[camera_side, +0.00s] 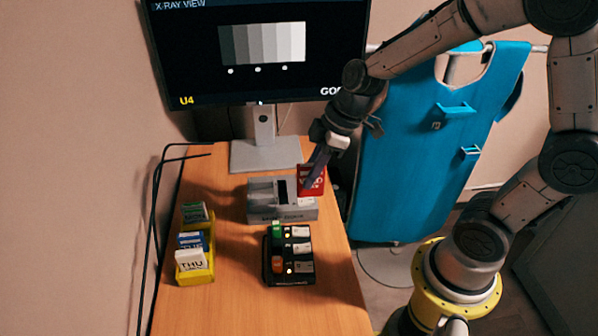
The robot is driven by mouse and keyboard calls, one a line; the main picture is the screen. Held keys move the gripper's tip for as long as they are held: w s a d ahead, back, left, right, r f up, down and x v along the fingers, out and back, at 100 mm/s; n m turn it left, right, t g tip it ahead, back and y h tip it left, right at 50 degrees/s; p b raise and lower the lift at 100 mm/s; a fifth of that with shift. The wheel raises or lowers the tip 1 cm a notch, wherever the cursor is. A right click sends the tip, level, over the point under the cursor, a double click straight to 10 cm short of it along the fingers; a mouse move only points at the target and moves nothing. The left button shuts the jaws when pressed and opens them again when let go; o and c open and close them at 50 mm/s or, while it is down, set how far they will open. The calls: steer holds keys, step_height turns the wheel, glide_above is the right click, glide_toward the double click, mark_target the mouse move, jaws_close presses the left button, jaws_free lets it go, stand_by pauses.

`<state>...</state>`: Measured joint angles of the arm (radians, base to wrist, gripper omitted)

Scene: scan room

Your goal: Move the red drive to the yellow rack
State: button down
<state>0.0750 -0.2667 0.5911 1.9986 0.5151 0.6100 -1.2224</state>
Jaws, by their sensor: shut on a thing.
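The red drive (316,184) stands upright at the right end of the grey dock (262,215), with pale lettering on its face. My gripper (316,170) comes down from the upper right and is shut on the red drive; its fingers hide part of the drive. I cannot tell whether the drive's lower end sits in the dock or is just above it. The yellow rack (197,277) is at the left of the table. It holds a white drive marked THU (191,260) in front, a blue one (190,240) behind it and a dark green one (194,212) at the back.
A black panel (290,281) with green and orange pieces and several pale labels lies in front of the dock. A monitor (262,50) on a grey stand is behind. A blue apron (430,150) hangs at right. Black cables run along the left edge. The table front is clear.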

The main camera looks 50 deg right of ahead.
steer(key=shift+r, duration=0.2)
steer(key=w+a+r+m, duration=0.1)
steer(key=w+a, duration=0.2)
steer(key=w, duration=0.5)
steer(key=w+a+r, duration=0.2)
steer(key=w+a, duration=0.1)
steer(key=w, duration=0.4)
steer(key=w+a+f+n, duration=0.1)
steer(key=w+a+f, duration=0.1)
steer(key=a+f, duration=0.3)
steer(key=w+a+f+n, duration=0.1)
steer(key=w+a+f, duration=0.2)
steer(key=a, duration=0.5)
steer(key=shift+d+f, duration=0.15)
steer(key=shift+f, duration=1.7)
steer(key=shift+d+f, duration=0.15)
steer(key=shift+f, duration=1.65)
steer(key=shift+f, duration=1.05)
steer(key=c, duration=0.5)
jaws_free()
steer(key=shift+s, duration=0.1)
